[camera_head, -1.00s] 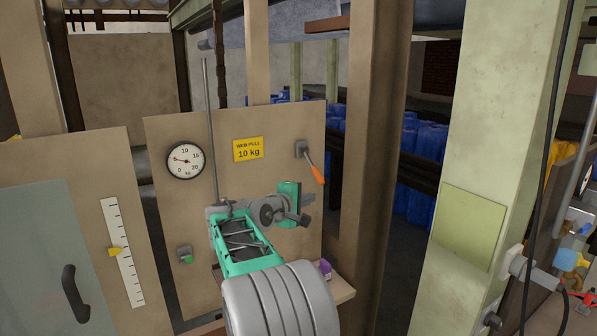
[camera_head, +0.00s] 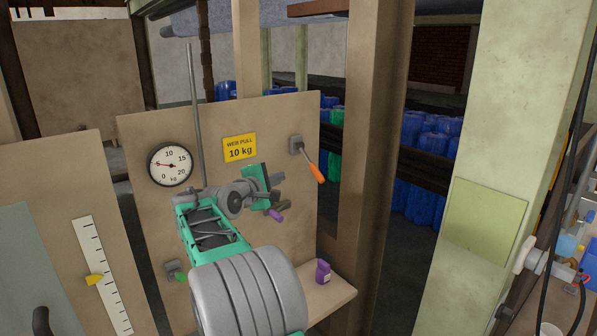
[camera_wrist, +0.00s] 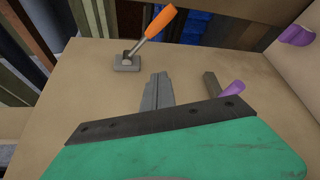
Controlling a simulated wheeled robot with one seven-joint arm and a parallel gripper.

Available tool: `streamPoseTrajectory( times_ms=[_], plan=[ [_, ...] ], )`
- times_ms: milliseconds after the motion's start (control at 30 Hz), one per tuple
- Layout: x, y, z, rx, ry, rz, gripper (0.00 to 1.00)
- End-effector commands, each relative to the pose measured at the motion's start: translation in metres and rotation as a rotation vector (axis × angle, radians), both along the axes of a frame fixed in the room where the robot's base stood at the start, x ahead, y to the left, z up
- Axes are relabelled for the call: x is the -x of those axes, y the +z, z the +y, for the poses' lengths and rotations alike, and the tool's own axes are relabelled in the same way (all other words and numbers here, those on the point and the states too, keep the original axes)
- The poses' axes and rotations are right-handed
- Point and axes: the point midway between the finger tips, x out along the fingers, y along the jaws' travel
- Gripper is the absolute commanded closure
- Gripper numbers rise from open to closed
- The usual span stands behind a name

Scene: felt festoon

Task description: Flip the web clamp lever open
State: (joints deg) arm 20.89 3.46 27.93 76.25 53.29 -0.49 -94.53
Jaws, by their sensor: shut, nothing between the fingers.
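An orange-handled lever (camera_head: 314,170) is mounted on the beige panel, to the right of the yellow sign. Its handle slants down and to the right from a grey bracket (camera_head: 296,145). The orange handle also shows at the top of the wrist view (camera_wrist: 160,22). My gripper (camera_head: 279,178) is in front of the panel, left of and below the lever, and apart from it. Its grey fingers (camera_wrist: 154,91) are shut together and empty. A dark stem with a purple end (camera_head: 275,215) shows just below the gripper; I cannot tell what it is fixed to.
A round gauge (camera_head: 170,163) and a yellow "WEB PULL 10 kg" sign (camera_head: 239,148) are on the panel. A purple container (camera_head: 323,272) stands on a small shelf (camera_head: 335,296) below. A wide brown post (camera_head: 375,120) rises right of the panel. Blue rolls (camera_head: 425,150) are behind.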

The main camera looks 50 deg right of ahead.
Motion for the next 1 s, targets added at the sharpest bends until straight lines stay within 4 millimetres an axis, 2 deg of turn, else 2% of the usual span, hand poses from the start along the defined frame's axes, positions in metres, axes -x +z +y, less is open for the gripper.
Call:
streamPoseTrajectory(
  times_ms=[167, 400, 600, 800, 1000],
  plan=[
    [-0.003, -0.002, -0.021, -0.002, -0.006, 0.003, 1.00],
    [-0.014, -0.010, -0.068, -0.001, -0.007, 0.002, 1.00],
    [-0.020, -0.015, -0.101, 0.000, -0.008, 0.000, 1.00],
    [0.008, -0.003, -0.096, 0.000, -0.006, 0.000, 1.00],
    [0.016, -0.003, -0.095, 0.000, -0.005, 0.000, 1.00]
  ],
)
